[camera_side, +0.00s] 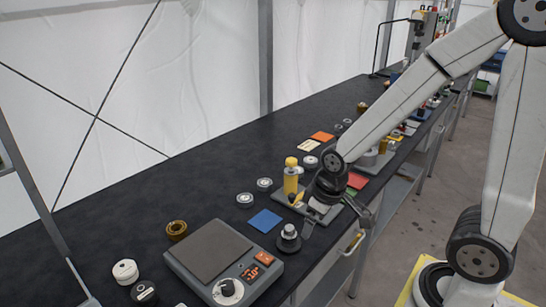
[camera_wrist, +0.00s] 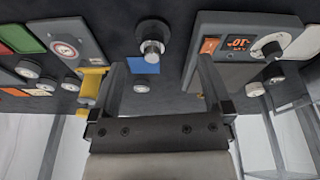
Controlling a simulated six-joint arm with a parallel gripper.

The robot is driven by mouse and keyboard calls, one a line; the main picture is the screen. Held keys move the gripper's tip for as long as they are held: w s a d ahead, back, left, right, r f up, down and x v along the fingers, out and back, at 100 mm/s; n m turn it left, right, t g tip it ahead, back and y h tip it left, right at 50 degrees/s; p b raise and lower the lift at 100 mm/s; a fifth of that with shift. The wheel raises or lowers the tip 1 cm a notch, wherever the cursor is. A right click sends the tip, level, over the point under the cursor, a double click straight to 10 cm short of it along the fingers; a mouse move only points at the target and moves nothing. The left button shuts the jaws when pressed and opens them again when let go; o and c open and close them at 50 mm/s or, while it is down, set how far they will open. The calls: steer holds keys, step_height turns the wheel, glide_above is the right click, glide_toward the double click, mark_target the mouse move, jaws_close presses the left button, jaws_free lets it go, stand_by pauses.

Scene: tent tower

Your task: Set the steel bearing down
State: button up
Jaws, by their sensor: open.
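My gripper (camera_side: 335,222) is open. In the wrist view its two fingers (camera_wrist: 160,78) are wide apart with nothing held between them. Two steel-coloured ring-like pieces, (camera_side: 245,199) and (camera_side: 264,184), lie flat on the black table left of my gripper; either may be the steel bearing, and I cannot tell which. A black round base with a silver top (camera_side: 289,238) stands just left of my gripper, apart from the fingers. It also shows in the wrist view (camera_wrist: 152,47), beyond the fingers. A blue card (camera_side: 265,220) lies beside it.
A grey scale (camera_side: 208,250) with an orange display stands to the left. A yellow-handled press-like fixture (camera_side: 291,178) stands close behind my gripper. A brass ring (camera_side: 177,230) and white roll (camera_side: 125,271) lie farther left. The table's back left is clear.

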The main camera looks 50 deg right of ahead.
steer(key=w+d+f+n, duration=0.1)
steer(key=w+d+n, duration=0.2)
steer(key=d+n, duration=0.2)
steer(key=w+d+f+n+g, duration=0.1)
steer(key=w+d+n, duration=0.2)
steer(key=d+n, duration=0.2)
steer(key=w+d+f+n+g, duration=0.1)
steer(key=w+d+n, duration=0.2)
steer(key=d+n, duration=0.3)
steer(key=shift+d+f, duration=0.15)
steer(key=shift+d, duration=0.85)
steer(key=shift+w+d+f+n, duration=0.1)
steer(key=shift+d+f+n, duration=0.05)
steer(key=shift+d+n, duration=0.3)
steer(key=shift+f, duration=1.3)
steer(key=shift+f, duration=0.1)
steer(key=shift+f, duration=2.5)
jaws_close()
